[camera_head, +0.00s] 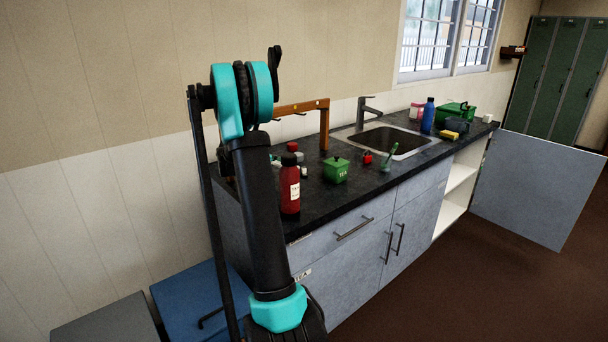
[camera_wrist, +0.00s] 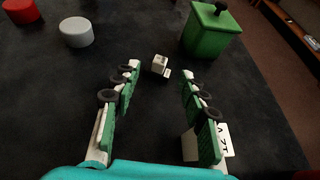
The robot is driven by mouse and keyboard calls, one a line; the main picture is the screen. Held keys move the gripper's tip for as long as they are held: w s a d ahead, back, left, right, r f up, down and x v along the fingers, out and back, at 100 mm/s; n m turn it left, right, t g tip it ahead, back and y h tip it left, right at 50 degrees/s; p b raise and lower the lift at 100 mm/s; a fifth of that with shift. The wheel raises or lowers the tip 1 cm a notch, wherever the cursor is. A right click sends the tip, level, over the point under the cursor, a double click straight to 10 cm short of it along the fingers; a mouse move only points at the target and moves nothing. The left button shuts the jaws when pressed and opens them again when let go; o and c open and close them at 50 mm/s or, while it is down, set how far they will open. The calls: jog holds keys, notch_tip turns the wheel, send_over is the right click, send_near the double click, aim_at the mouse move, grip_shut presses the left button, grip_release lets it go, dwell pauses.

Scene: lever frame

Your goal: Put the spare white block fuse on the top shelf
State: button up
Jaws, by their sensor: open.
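A small white block (camera_wrist: 160,65) with a grey marking, which looks like the block fuse, lies on the dark worktop in the wrist view. My gripper (camera_wrist: 159,76) is open, its green-padded fingers on either side of the view. The block shows between and slightly beyond the fingertips; I cannot tell that either finger touches it. My gripper is hidden behind my arm in the head view. The open cupboard (camera_head: 461,178) at the right end of the counter has white shelves, partly visible.
A green tea tin (camera_wrist: 211,32) stands just beyond the right finger. A white round piece (camera_wrist: 76,32) and a red one (camera_wrist: 20,10) lie at the left. A lettered white piece (camera_wrist: 226,138) is partly behind the right finger. The cupboard door (camera_head: 532,190) stands wide open.

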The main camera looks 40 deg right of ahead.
aim_at(302, 168)
jog(key=shift+x, duration=3.6)
grip_shut()
